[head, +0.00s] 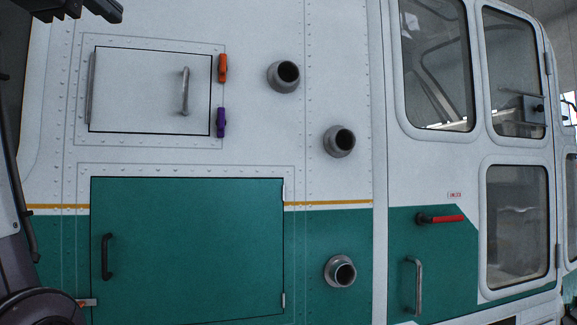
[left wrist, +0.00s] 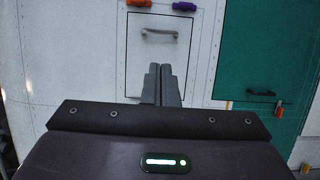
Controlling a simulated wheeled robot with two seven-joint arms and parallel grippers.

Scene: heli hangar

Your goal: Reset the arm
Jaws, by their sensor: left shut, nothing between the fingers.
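My left gripper (head: 106,10) shows at the top left edge of the head view, above the white hatch. In the left wrist view its two grey fingers (left wrist: 162,84) are together with nothing between them. They overlap the lower part of the white hatch (left wrist: 140,65) in that picture; any gap to it cannot be judged. The hatch (head: 140,92) also shows in the head view, closed, with a grey handle (head: 185,92). Part of my left arm runs down the left edge. My right gripper is not in view.
An orange latch (head: 222,68) and a purple latch (head: 221,122) sit beside the white hatch. A closed green hatch (head: 190,245) is below. Several round ports, one upper port (head: 284,76) among them, stick out. A red handle (head: 440,219) is on the door at right.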

